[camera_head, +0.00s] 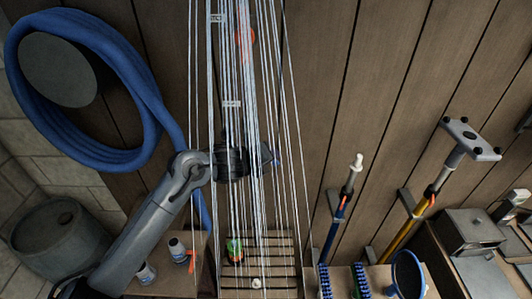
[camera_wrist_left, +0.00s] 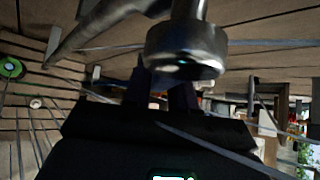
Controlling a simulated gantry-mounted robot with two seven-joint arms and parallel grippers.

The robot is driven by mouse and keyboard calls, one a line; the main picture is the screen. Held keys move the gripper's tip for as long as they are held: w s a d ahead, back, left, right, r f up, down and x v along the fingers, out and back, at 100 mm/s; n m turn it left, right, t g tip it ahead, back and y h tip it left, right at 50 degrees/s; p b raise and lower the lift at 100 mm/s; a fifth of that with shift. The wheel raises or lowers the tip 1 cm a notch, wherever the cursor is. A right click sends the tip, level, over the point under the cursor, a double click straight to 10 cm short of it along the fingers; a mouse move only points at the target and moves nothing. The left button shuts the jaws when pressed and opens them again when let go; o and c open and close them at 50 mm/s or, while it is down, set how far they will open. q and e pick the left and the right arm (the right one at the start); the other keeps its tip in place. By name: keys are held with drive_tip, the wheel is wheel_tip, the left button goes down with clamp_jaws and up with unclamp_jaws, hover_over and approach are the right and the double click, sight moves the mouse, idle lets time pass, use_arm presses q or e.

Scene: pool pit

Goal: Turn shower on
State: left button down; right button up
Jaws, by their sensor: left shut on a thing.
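The shower water (camera_head: 240,100) shows as many thin white streams falling from the top of the head view to the slatted floor. My left gripper (camera_head: 266,156) reaches in from the lower left, among the streams. In the left wrist view, its dark fingers (camera_wrist_left: 162,92) are shut at a round, dark metal shower knob (camera_wrist_left: 185,52) on a stem. The exact contact is hidden by the knob and the gripper body. An orange-red round part (camera_head: 245,37) shows behind the streams at the top. My right gripper is not in view.
A coiled blue hose (camera_head: 150,95) hangs on the wood wall at left, above a grey barrel (camera_head: 58,237). A green-and-red item (camera_head: 235,249) stands on the slatted floor (camera_head: 280,270). Poles (camera_head: 340,210), brushes (camera_head: 360,281) and a metal box (camera_head: 470,230) are at right.

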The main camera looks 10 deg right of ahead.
use_arm(q)
drive_tip(key=shift+w+a+f+m+y+p, duration=0.15)
drive_tip(key=shift+a+f+m+y, duration=0.15)
drive_tip(key=shift+a+m+y, duration=0.5)
drive_tip(key=shift+w+a+f+m+y+p, duration=0.15)
drive_tip(key=shift+a+f+m+y, duration=0.25)
drive_tip(key=shift+a+y, duration=0.75)
drive_tip(key=shift+w+a+f+m+y+p, duration=0.1)
drive_tip(key=shift+a+f+m+y+p, duration=0.15)
drive_tip(key=shift+a+m+y, duration=0.75)
drive_tip(key=shift+d+n+y, duration=0.4)
drive_tip(key=shift+y, duration=0.05)
drive_tip(key=c, duration=1)
unclamp_jaws()
drive_tip(key=shift+s, duration=0.1)
